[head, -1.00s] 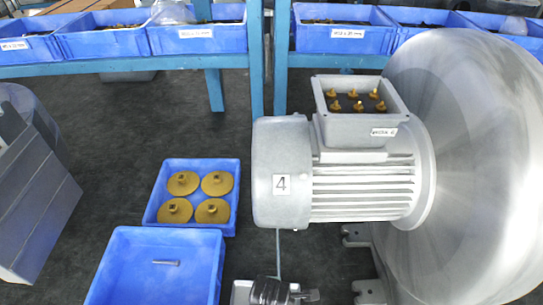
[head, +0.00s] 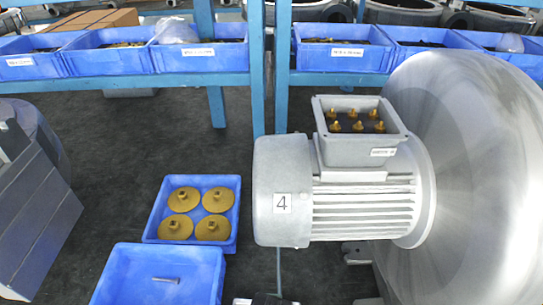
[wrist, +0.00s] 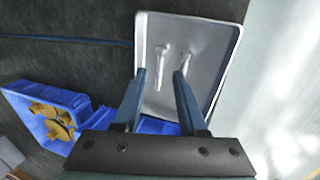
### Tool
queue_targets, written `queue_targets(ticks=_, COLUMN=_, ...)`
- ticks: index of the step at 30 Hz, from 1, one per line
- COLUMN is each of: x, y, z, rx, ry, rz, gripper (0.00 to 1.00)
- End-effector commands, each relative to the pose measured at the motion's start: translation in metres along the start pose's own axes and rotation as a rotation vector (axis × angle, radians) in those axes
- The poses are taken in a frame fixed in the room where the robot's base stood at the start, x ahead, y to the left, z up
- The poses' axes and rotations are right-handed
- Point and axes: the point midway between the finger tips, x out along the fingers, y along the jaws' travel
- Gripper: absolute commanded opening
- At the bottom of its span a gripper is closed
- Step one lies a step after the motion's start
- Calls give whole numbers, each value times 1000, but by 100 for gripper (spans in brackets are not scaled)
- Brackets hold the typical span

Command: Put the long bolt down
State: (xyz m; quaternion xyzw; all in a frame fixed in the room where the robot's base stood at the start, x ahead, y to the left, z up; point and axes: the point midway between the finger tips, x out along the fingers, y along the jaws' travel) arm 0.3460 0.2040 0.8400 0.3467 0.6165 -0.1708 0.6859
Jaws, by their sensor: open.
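My gripper (wrist: 160,76) is open in the wrist view, its two fingers reaching over a grey metal tray (wrist: 208,28). One silver bolt (wrist: 161,62) lies in the tray between the fingertips, and they do not close on it. A second bolt (wrist: 185,58) lies to its right, partly hidden by the right finger. I cannot tell for sure which of the two is the long bolt. In the head view only a dark piece of my arm end shows at the bottom edge, and the tray is almost wholly out of frame.
A blue bin (head: 118,268) with a single bolt (head: 166,280) stands at front left. Behind it is a blue box (head: 152,234) of brass discs (head: 213,228). The blower motor (head: 360,205) fills the right. Blue bins (head: 110,62) line the back shelf.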

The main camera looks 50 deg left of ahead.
Motion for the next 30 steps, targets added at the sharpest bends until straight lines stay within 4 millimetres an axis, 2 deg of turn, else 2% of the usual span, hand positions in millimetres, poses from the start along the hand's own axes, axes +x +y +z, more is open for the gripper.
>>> queue_targets(ticks=1, x=-13, y=1, z=0, rx=0, ry=-1, rz=4, gripper=41)
queue_targets(ticks=6, x=-46, y=1, z=0, rx=0, ry=-1, rz=4, gripper=41)
queue_targets(ticks=12, x=-73, y=1, z=0, rx=0, ry=0, rz=3, gripper=41)
queue_targets(ticks=18, x=-80, y=0, z=0, rx=0, ry=0, rz=1, gripper=41)
queue_targets(ticks=30, x=-80, y=0, z=0, rx=0, ry=0, rz=1, gripper=41)
